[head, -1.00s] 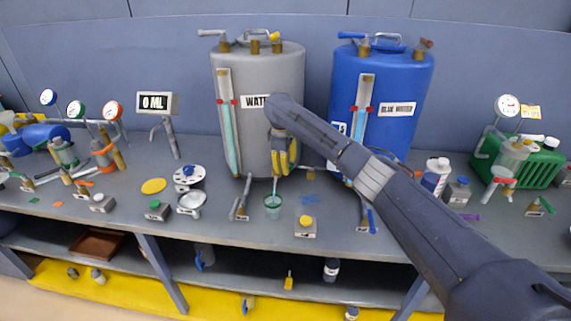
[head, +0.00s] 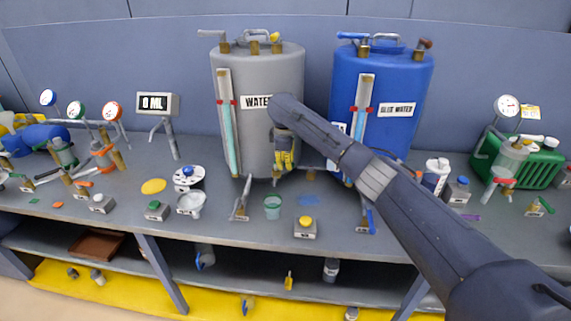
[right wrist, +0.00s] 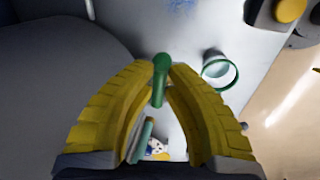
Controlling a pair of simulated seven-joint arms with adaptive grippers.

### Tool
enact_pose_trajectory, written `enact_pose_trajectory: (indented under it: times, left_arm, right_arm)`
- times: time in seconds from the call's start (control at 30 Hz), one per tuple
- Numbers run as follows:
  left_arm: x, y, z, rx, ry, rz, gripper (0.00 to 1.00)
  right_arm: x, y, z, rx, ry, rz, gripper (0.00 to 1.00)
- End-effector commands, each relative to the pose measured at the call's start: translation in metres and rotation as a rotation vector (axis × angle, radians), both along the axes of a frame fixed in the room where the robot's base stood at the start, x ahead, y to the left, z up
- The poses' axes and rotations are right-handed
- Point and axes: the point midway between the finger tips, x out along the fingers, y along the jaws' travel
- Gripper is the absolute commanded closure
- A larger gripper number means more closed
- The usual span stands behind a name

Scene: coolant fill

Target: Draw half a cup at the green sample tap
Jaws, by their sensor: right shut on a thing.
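The grey water tank (head: 256,145) stands at the back of the bench. My right gripper (head: 284,165) is low at its front, with yellow fingers pointing down. In the right wrist view the gripper (right wrist: 160,70) is shut on a green tap handle (right wrist: 159,72), which stands up between the fingertips. In the head view my gripper hides the handle. A clear cup with a green rim (head: 272,207) stands upright on the bench just below and in front of the tap. It also shows in the right wrist view (right wrist: 220,72), beside the handle. Its fill level is unclear. My left gripper is not in view.
A blue tank (head: 395,95) stands to the right, behind my right arm. A yellow-button box (head: 305,226) sits right of the cup, and a grey valve stand (head: 240,200) sits left of it. A display (head: 155,103) reads 0 ML.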

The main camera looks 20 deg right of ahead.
Motion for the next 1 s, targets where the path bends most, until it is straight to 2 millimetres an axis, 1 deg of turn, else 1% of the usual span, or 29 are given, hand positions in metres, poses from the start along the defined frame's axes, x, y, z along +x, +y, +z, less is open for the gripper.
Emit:
enact_pose_trajectory:
  times: [0.13, 0.47, 0.5, 0.6, 0.7, 1.0]
  left_arm:
    - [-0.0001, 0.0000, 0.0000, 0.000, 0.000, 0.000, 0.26]
    - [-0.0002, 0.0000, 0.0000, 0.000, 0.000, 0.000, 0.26]
    - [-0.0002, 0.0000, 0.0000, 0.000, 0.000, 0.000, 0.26]
    - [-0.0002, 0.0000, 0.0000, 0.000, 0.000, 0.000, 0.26]
    - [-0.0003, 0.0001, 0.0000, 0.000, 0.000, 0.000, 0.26]
    - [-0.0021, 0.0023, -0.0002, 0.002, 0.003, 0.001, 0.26]
  right_arm:
    - [0.0010, -0.0007, -0.0013, 0.000, 0.002, 0.049, 1.00]
    - [0.0013, -0.0010, -0.0014, -0.001, 0.001, 0.058, 1.00]
    - [0.0013, -0.0010, -0.0014, -0.001, 0.001, 0.058, 0.82]
    - [0.0013, -0.0010, -0.0012, -0.001, 0.001, 0.057, 0.71]
    - [0.0014, -0.0009, -0.0009, -0.001, 0.001, 0.057, 0.61]
    - [0.0013, -0.0009, 0.0029, -0.001, 0.000, 0.057, 0.61]
